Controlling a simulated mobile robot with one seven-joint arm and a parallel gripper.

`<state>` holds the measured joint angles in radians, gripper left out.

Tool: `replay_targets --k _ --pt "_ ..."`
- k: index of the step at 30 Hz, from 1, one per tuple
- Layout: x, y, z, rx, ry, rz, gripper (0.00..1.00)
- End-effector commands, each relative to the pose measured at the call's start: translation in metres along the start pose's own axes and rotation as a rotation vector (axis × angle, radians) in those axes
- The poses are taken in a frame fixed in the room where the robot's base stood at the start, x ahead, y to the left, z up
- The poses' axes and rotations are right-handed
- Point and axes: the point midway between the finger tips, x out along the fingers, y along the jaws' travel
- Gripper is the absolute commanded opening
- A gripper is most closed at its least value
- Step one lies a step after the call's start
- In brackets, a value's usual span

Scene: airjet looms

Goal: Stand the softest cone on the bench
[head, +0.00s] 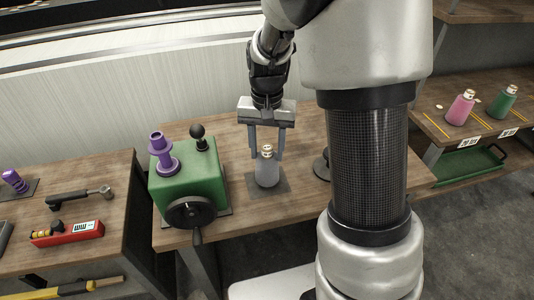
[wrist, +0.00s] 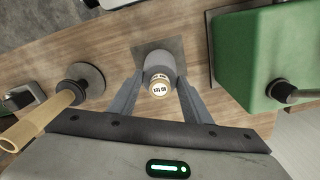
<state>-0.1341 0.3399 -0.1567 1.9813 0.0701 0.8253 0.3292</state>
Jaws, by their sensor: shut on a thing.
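A grey cone (head: 267,170) with a pale labelled top stands upright on a dark square pad (head: 284,184) on the wooden bench (head: 321,209). My gripper (head: 266,154) reaches down from above and is shut on this cone, one finger on each side. In the wrist view the cone (wrist: 158,66) sits between the fingers (wrist: 158,84), its label too small to read. The base appears to rest on the pad. A pink cone (head: 460,108) and a green cone (head: 502,102) stand on the shelf at the right. Softness cannot be told by sight.
A green device (head: 190,183) with a purple spool (head: 162,153), black knob and handwheel (head: 190,212) stands left of the cone. A round-based stand (wrist: 85,80) is on the other side. A left table holds a red tool (head: 67,233). Bench space in front is clear.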

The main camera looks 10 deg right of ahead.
Motion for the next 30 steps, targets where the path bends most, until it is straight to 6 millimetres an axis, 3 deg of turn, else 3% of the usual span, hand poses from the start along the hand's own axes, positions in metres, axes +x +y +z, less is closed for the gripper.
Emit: replay_targets --k 3,13,14,17,25,30 --pt "0.013 0.0 0.0 0.001 -0.001 0.0 0.0" --pt "0.017 0.0 0.0 0.0 0.0 0.0 0.0" --pt "0.016 0.0 0.0 0.0 0.0 0.0 0.47" --pt "0.016 0.0 0.0 0.0 0.0 0.0 0.64" --pt "0.015 0.0 0.0 0.0 0.0 0.0 0.64" --pt "0.001 -0.001 -0.001 -0.001 0.003 -0.002 0.64"
